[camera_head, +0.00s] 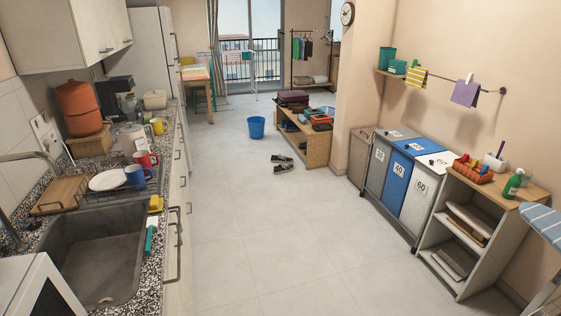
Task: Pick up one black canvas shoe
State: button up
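Two small dark shoes with pale soles lie on the tiled floor in the middle distance. The farther shoe (281,158) lies just beyond the nearer shoe (284,168). They are close together, left of the wooden bench, with nothing on top of them. They are too small here to make out the material. My gripper is not in view.
A blue bucket (256,127) stands beyond the shoes. A wooden bench (318,148) with folded clothes stands right of them. Kitchen counters run along the left; bins (402,178) and a shelf unit (441,245) line the right. The tiled floor (262,230) between is clear.

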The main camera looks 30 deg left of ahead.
aim_at(282, 158)
jog(key=i+u, duration=0.4)
jog(key=i+j+u, duration=0.4)
jog(key=i, duration=0.2)
jog(key=i+u, duration=0.35)
jog(key=i, duration=0.25)
jog(key=i+l+u, duration=0.15)
jog(key=i+u, duration=0.25)
jog(key=i, duration=4.4)
jog(key=i+z, duration=0.15)
jog(key=i, duration=0.35)
jog(key=i+j+z, duration=0.2)
jog(key=i, duration=0.3)
jog(key=i+j+z, duration=0.15)
jog(key=i, duration=0.3)
jog(key=i+j+z, duration=0.2)
jog(key=i, duration=0.3)
jog(key=i+j+z, duration=0.2)
jog(key=i+z, duration=0.25)
jog(key=i+j+z, duration=0.2)
jog(key=j+z, duration=0.2)
jog(key=i+j+z, duration=0.25)
jog(key=z, duration=0.2)
jog(key=i+j+z, duration=0.15)
jog(key=j+z, duration=0.75)
jog(key=j, duration=0.2)
jog(key=j+z, duration=0.25)
jog(key=j, duration=0.75)
